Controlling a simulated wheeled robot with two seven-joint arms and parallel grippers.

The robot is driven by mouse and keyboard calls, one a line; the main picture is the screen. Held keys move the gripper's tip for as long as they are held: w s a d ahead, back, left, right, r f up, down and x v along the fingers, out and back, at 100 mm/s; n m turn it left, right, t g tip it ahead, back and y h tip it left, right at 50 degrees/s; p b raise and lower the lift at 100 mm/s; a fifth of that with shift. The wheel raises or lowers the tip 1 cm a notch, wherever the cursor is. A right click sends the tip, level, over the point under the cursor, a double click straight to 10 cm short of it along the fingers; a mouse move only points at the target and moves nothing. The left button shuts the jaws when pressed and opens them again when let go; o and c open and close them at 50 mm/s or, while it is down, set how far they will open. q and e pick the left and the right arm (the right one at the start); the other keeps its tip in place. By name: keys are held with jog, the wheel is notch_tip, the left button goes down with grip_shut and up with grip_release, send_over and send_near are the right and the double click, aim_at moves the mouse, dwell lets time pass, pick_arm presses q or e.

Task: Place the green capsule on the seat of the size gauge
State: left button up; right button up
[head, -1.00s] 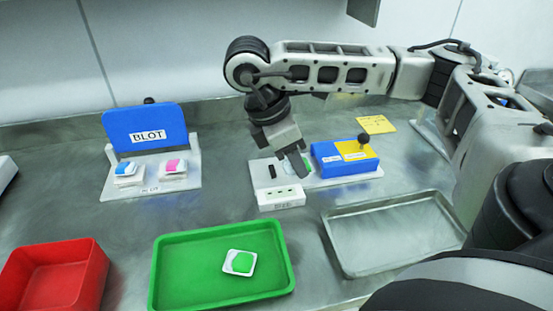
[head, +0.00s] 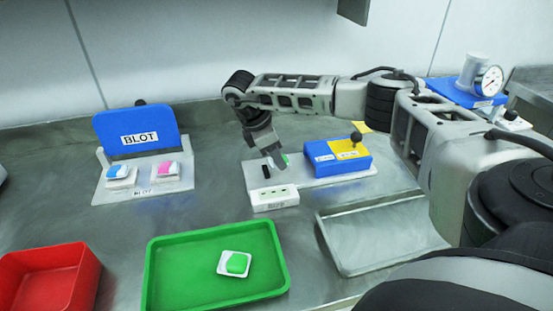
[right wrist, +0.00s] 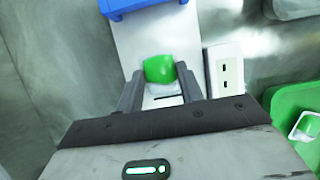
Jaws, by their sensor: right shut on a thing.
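The green capsule (right wrist: 159,69) is between the two fingertips of my right gripper (right wrist: 160,85), which is shut on it. In the head view my right gripper (head: 272,158) is low over the left part of a white plate with a blue and yellow block, apparently the size gauge (head: 309,182). A bit of the capsule (head: 285,159) shows beside the fingers. A pale patch of the seat area shows below the capsule in the right wrist view. I cannot tell whether the capsule touches the seat. My left gripper is not in view.
A white slotted block (head: 275,198) stands at the plate's front edge. A green tray (head: 180,287) holds a white piece with a green top (head: 236,263). A red bin (head: 85,280), an empty metal tray (head: 372,235), a blue BLOT stand (head: 138,135) and a dial instrument (head: 487,82) stand around.

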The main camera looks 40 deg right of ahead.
notch_tip(320, 180, down, 2)
jog(key=shift+f, duration=0.1)
jog(key=o, duration=1)
jog(key=b+v, duration=0.1)
jog(key=v, duration=1.1)
jog(key=shift+b, duration=0.4)
